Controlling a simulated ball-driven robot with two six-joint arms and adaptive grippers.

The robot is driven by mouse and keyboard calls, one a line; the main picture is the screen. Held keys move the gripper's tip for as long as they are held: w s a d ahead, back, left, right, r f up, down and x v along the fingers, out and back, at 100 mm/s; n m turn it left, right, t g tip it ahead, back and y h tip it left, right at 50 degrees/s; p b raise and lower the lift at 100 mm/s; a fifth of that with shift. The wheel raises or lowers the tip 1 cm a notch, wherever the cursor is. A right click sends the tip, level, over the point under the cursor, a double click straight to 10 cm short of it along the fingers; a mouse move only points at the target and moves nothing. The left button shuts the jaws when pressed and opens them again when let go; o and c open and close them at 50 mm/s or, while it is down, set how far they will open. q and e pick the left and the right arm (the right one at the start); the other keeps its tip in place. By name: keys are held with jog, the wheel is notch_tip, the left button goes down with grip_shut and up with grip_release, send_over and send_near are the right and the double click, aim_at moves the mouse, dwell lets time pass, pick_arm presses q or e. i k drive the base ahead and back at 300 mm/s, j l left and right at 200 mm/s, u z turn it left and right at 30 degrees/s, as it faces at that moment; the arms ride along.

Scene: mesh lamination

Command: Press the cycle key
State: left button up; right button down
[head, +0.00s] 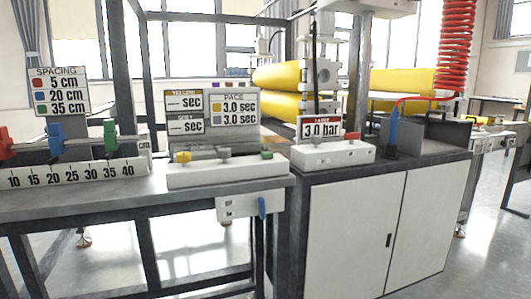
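No key in the head view carries a readable "cycle" label, so I cannot tell which one is the cycle key. A white key box (225,177) on the left bench has a yellow key (183,157), a grey key (224,152) and a green key (266,155) on top. A second white box (335,158) stands on the cabinet to its right, under a display (321,128) reading 3.0 bar. It has small knobs on top, too small to tell apart. Neither of my grippers is in view.
A pace display (238,107) stands behind the key box. A ruler (75,174) with red, blue and green sliders lies at left, under a spacing sign (60,91). Yellow rollers (283,77) are behind. A blue-handled tool (393,128) stands on the cabinet (380,230).

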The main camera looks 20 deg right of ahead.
aim_at(267, 154)
jog(key=i+j+z, duration=0.35)
jog(key=i+j, duration=0.25)
jog(key=i, duration=0.25)
jog(key=i+j+z, duration=0.3)
jog(key=i+j, duration=0.45)
